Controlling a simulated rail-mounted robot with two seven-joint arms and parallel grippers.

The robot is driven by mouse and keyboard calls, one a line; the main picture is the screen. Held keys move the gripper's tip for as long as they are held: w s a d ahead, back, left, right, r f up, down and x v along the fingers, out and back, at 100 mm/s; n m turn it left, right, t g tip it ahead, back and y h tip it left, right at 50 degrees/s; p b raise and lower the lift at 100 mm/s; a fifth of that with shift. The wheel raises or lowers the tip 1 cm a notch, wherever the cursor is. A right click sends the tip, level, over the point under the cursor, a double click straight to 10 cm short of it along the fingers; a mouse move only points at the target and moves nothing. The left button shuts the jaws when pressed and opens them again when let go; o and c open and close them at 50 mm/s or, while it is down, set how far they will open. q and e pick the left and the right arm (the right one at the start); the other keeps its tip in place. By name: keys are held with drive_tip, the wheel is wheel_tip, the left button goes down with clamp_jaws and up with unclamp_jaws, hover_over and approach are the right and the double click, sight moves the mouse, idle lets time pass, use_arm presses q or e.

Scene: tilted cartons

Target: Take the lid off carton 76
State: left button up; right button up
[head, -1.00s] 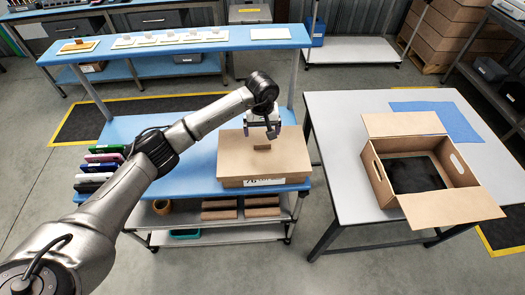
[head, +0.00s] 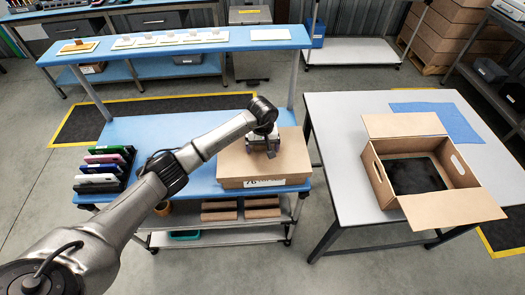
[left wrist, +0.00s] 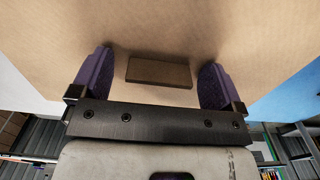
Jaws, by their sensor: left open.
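Carton 76 (head: 235,165) is a closed brown box with a 76 label on its front. It stands on the blue bench (head: 130,130). Its lid (left wrist: 160,30) fills much of the left wrist view and bears a small brown block-like handle (left wrist: 159,72). My left gripper (head: 266,153) is low over the lid. In the left wrist view its two purple-padded fingers (left wrist: 158,80) are open, one on each side of the handle, with a gap to it on both sides. In the head view the gripper hides the handle. My right gripper is in neither view.
An open carton (head: 470,205) with a dark inside stands on the grey table (head: 340,130) at right, with flaps folded out. Several coloured binders (head: 100,178) stand at the bench's left end. A raised blue shelf (head: 200,47) runs along the back.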

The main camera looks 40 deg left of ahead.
use_arm(q)
drive_tip(key=shift+c, duration=0.2)
drive_tip(key=c, duration=1)
drive_tip(key=shift+r, duration=0.15)
